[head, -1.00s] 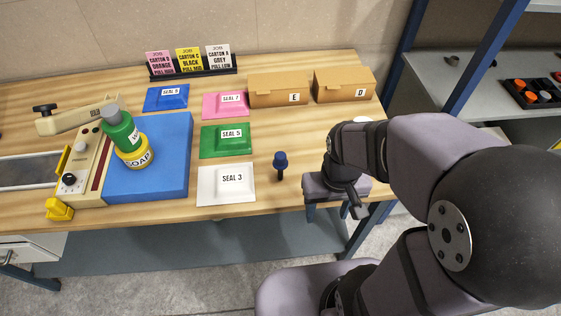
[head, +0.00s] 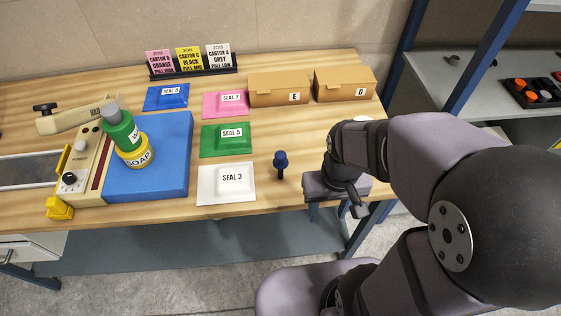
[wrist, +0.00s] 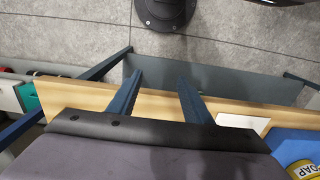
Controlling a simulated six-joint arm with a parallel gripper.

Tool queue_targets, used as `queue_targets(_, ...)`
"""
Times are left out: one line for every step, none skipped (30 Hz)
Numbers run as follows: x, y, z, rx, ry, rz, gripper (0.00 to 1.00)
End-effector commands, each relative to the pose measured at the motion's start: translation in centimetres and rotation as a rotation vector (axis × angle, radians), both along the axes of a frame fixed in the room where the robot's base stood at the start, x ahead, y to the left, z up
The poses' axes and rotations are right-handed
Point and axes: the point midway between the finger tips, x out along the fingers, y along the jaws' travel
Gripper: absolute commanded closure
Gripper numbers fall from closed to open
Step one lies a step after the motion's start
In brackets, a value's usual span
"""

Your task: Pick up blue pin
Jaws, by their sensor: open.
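The blue pin (head: 281,160) stands upright near the front edge of the table, right of the white SEAL 3 packet (head: 226,184). It has a rounded blue head and a darker stem. My gripper (head: 335,211) is at the table's front edge, to the right of the pin and apart from it. Its two fingers also show in the wrist view (wrist: 161,80), spread apart with nothing between them. The pin cannot be made out in the wrist view.
Cartons E (head: 275,92) and D (head: 340,86) stand behind. Green SEAL 5 (head: 220,148) and pink SEAL 7 (head: 214,107) packets lie left of the pin. Bare wood surrounds the pin.

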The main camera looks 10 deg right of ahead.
Motion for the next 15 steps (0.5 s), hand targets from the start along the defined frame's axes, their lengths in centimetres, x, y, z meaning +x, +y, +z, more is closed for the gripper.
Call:
queue_targets(0.1,0.0,0.2,0.0,-0.002,0.0,0.55)
queue_targets(0.1,0.0,0.4,0.0,-0.003,0.0,0.55)
queue_targets(0.1,0.0,0.7,0.0,-0.004,0.0,0.55)
queue_targets(0.2,0.0,0.9,0.0,-0.005,0.0,0.55)
queue_targets(0.2,0.0,1.2,0.0,-0.005,0.0,0.55)
queue_targets(0.2,0.0,1.8,0.0,-0.007,0.0,0.55)
queue_targets(0.2,0.0,2.2,0.0,-0.006,0.0,0.55)
queue_targets(0.2,0.0,2.7,0.0,-0.008,0.0,0.55)
queue_targets(0.2,0.0,3.1,0.0,-0.007,0.0,0.55)
queue_targets(0.1,0.0,3.4,0.0,-0.005,0.0,0.55)
queue_targets(0.2,0.0,3.8,0.0,-0.007,0.0,0.55)
queue_targets(0.2,0.0,4.4,0.0,-0.007,0.0,0.55)
queue_targets(0.2,0.0,4.8,0.0,-0.007,0.0,0.55)
queue_targets(0.1,0.0,5.3,0.0,-0.007,0.0,0.55)
queue_targets(-0.1,0.1,5.0,-0.011,0.017,0.029,0.55)
